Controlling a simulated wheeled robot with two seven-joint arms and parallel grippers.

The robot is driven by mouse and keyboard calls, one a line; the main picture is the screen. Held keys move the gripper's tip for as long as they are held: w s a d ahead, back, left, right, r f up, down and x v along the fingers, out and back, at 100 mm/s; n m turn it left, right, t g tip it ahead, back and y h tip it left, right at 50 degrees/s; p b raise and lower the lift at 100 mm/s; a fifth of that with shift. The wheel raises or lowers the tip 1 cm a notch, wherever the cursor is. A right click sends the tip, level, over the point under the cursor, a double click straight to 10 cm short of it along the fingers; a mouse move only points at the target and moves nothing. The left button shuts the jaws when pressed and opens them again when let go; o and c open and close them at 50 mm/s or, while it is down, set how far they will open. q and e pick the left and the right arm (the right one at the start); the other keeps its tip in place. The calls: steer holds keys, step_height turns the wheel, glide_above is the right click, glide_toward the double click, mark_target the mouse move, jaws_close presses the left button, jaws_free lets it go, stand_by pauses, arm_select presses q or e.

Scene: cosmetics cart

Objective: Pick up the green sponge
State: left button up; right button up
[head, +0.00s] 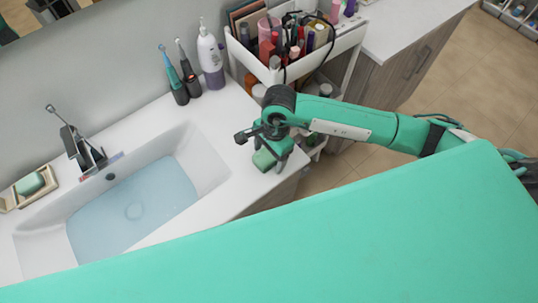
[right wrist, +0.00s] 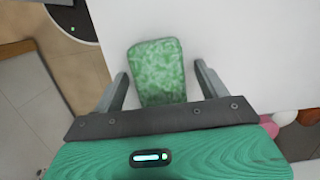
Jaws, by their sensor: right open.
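The green sponge (right wrist: 157,72) lies on the white counter (right wrist: 235,40) near its edge. In the right wrist view my right gripper (right wrist: 161,82) is open, with one finger on each side of the sponge's near part and a gap on both sides. I cannot tell whether the fingers are low enough to touch the counter. In the head view the sponge (head: 264,160) shows just below my right gripper (head: 262,147), which partly hides it. My left gripper is not in view.
A sink (head: 205,165) with water lies left of the sponge. Electric toothbrushes (head: 188,80) and a white pump bottle (head: 210,60) stand behind it. A white cart (head: 345,40) full of cosmetics is close behind my right arm. A soap dish (head: 52,178) sits far left.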

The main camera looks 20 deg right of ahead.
mark_target(269, 153)
steer(key=shift+f+b, duration=0.2)
steer(key=shift+b, duration=0.15)
steer(key=c, duration=1)
steer(key=shift+r, duration=0.1)
steer(key=shift+r+p, duration=0.25)
steer(key=shift+p, duration=0.3)
steer(key=shift+r, duration=0.25)
steer(key=shift+r+b, duration=2.6)
steer(key=shift+r, duration=7.05)
